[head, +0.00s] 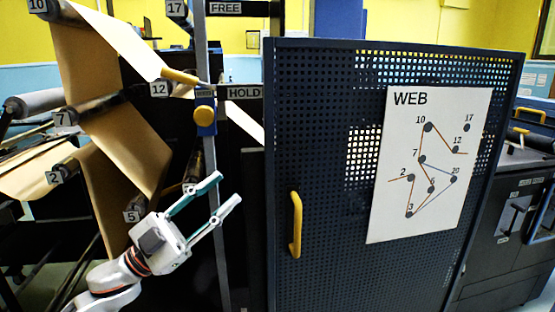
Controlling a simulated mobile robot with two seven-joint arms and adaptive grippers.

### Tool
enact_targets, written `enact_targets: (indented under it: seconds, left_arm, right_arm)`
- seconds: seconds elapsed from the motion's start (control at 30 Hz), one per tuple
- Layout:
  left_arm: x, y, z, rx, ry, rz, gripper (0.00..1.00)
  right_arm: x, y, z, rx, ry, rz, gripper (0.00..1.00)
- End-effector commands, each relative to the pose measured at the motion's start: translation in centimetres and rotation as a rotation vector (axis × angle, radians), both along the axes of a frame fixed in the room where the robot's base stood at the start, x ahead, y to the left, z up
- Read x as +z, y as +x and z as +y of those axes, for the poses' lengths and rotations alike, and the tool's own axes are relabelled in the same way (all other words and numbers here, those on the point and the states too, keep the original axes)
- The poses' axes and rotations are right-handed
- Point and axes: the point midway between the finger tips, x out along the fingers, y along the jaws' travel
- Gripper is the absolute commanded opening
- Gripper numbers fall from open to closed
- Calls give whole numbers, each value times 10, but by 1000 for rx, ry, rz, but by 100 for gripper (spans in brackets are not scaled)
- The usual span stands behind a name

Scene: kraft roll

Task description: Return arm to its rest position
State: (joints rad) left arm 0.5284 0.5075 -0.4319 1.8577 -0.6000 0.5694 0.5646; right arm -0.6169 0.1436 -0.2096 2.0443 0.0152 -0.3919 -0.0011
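My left gripper (230,191) is in the lower left of the head view, in front of the machine's rollers. Its two fingers are spread and point up and to the right, with nothing between them. My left arm (112,279) comes in from the bottom left. The brown kraft web (85,60) runs over rollers marked 10, 12, 7, 2 and 5 behind the gripper. The gripper looks apart from the web, though its wrist overlaps the lower web in the picture. My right gripper is not in view.
A dark perforated door (325,190) with a yellow handle (295,224) stands right of the gripper. It bears a WEB chart (428,165). Dark machinery (510,220) stands at far right.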

Motion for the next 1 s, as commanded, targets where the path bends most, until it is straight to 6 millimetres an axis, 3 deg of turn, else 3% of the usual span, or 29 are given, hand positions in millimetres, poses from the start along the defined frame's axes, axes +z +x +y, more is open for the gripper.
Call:
enact_targets:
  seconds: [0.27, 0.47, 0.6, 0.8, 0.9, 1.0]
  left_arm:
    - [-138, 7, 29, 283, -82, 339, 32]
    - [-258, -25, 52, 477, -47, 620, 32]
    - [-343, -72, 67, 590, 17, 830, 32]
    - [-441, -160, 81, 695, 139, 1101, 32]
    - [-473, -201, 85, 722, 196, 1203, 32]
    - [-493, -230, 88, 736, 235, 1271, 32]
  right_arm:
    - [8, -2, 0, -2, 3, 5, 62]
    - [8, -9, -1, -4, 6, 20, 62]
    - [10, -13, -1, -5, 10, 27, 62]
    - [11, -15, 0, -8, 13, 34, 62]
    - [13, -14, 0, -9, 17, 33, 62]
    - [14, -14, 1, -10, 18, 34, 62]
